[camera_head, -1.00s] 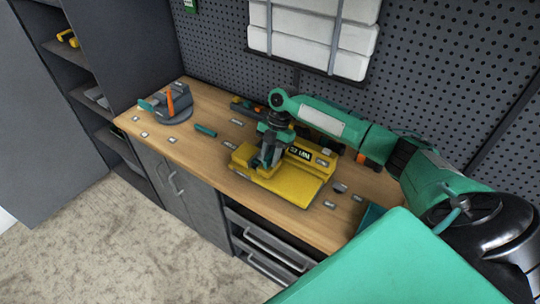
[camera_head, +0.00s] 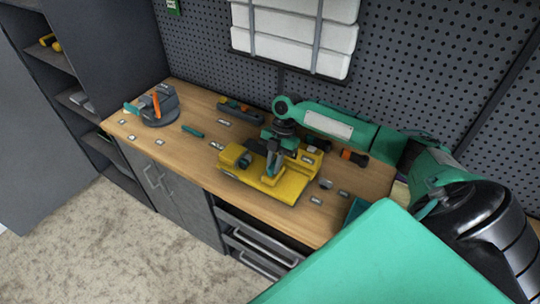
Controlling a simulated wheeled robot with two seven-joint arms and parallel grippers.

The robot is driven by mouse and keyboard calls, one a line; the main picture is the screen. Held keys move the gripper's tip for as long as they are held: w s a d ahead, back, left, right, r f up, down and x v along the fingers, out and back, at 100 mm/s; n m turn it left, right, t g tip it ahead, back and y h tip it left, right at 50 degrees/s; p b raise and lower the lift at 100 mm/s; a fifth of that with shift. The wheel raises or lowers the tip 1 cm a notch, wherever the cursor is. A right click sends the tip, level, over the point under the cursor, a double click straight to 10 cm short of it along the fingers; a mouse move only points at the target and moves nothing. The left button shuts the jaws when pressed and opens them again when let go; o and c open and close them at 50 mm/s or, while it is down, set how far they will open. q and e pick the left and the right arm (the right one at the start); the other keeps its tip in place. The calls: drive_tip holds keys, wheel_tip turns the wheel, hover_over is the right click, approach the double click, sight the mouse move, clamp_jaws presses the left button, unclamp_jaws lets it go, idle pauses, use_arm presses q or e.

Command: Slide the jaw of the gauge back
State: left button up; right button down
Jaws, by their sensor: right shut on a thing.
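The yellow gauge (camera_head: 291,188) lies on the wooden workbench, with a dark round part (camera_head: 244,160) showing at its left end. My right gripper (camera_head: 271,170) reaches down from above onto the middle of the gauge. It is shut on the jaw of the gauge, which is mostly hidden by the fingers. The label plate at the back of the gauge is covered by my gripper. My left gripper is out of view.
A grey vise (camera_head: 161,109) with an orange handle stands at the bench's left end. A teal tool (camera_head: 192,131) and several small metal pieces lie around. A tool tray (camera_head: 240,109) is behind, against the pegboard (camera_head: 430,70).

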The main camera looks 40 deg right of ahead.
drive_tip(key=shift+s, duration=0.1)
drive_tip(key=c, duration=1.8)
unclamp_jaws()
drive_tip(key=shift+c, duration=0.2)
drive_tip(key=o, duration=0.4)
drive_tip(key=shift+s+d, duration=0.1)
drive_tip(key=shift+d, duration=0.05)
drive_tip(key=shift+o, duration=0.2)
drive_tip(key=shift+s, duration=0.1)
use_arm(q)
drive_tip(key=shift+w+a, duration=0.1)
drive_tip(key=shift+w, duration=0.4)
